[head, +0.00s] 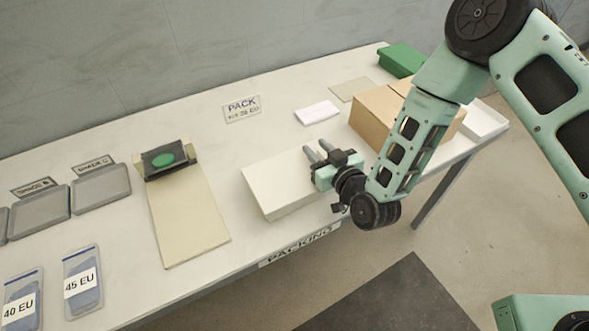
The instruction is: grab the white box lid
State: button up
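The white box lid (278,184) is a shallow white block shape with a closed top, lying on the table in the middle of the head view near the front edge. My gripper (317,151) is over the lid's right back part, with its fingers toward the lid's back right edge. The two fingers stand apart and nothing shows between them. I cannot tell whether they touch the lid. The gripper body hides the lid's right end.
A brown carton (377,117) and a white open tray (484,121) are at the right, partly behind my arm. A white folded sheet (317,112) and a green box (401,60) lie behind. A beige board with a green-topped press (186,212) is to the left.

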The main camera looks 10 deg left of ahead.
jog(key=shift+w+a, duration=0.1)
jog(key=shift+c, duration=0.3)
grip_shut()
